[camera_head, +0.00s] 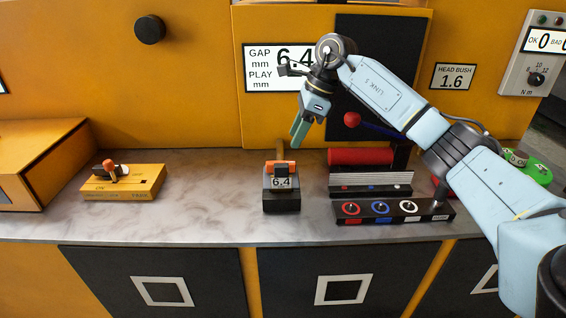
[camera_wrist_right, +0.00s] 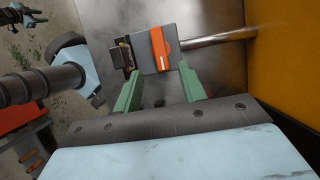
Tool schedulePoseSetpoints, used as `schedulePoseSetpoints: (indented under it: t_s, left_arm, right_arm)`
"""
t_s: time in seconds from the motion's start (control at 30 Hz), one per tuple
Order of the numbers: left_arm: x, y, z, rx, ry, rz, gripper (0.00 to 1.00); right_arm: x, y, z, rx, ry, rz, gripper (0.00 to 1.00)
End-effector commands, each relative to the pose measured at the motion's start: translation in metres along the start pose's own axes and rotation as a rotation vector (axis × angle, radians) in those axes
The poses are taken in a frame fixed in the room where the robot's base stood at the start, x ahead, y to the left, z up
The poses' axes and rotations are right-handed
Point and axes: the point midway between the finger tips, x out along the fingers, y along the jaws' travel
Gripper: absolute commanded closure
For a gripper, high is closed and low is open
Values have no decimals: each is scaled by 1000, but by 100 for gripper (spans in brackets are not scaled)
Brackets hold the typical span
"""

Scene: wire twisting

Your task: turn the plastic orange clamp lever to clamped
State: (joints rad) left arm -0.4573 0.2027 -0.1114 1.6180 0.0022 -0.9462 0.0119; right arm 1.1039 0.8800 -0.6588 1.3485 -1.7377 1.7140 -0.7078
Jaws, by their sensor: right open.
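The orange clamp lever (camera_head: 281,166) lies on top of a small dark block-shaped fixture (camera_head: 281,203) with a "6.4" display, standing on the counter. In the right wrist view the lever (camera_wrist_right: 157,48) is an orange bar across the grey block (camera_wrist_right: 178,55), just beyond the fingers. My right gripper (camera_head: 300,130) has green fingers and hangs above the fixture, pointing down. Its fingertips (camera_wrist_right: 160,82) are apart with nothing between them; the lever lies ahead of the gap. I cannot tell the exact height between fingers and lever. My left gripper is not seen in the head view.
A yellow box (camera_head: 125,188) with an orange knob stands to the left on the counter (camera_head: 215,205). A dark panel with ringed switches (camera_head: 395,211) and a red roll (camera_head: 361,157) stand to the right. A metal rod (camera_wrist_right: 220,38) runs from the block toward the yellow wall.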

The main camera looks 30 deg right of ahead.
Motion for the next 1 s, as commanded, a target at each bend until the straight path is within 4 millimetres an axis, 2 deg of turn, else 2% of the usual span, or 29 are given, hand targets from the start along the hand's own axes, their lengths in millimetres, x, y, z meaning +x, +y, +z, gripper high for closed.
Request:
schedulePoseSetpoints:
  t_s: [0.03,0.2,0.4,0.57,0.83,1.0]
  left_arm:
    - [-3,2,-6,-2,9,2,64]
    - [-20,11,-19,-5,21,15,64]
    - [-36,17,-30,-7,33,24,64]
    - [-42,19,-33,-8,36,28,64]
    - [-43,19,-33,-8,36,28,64]
    - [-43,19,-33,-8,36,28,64]
  right_arm:
    - [16,1,-1,0,0,5,59]
    - [51,1,0,0,-1,4,59]
    - [78,0,0,1,-2,2,59]
    - [86,0,1,1,-2,0,59]
    - [87,0,1,0,-2,0,59]
    - [87,0,1,0,-3,0,80]
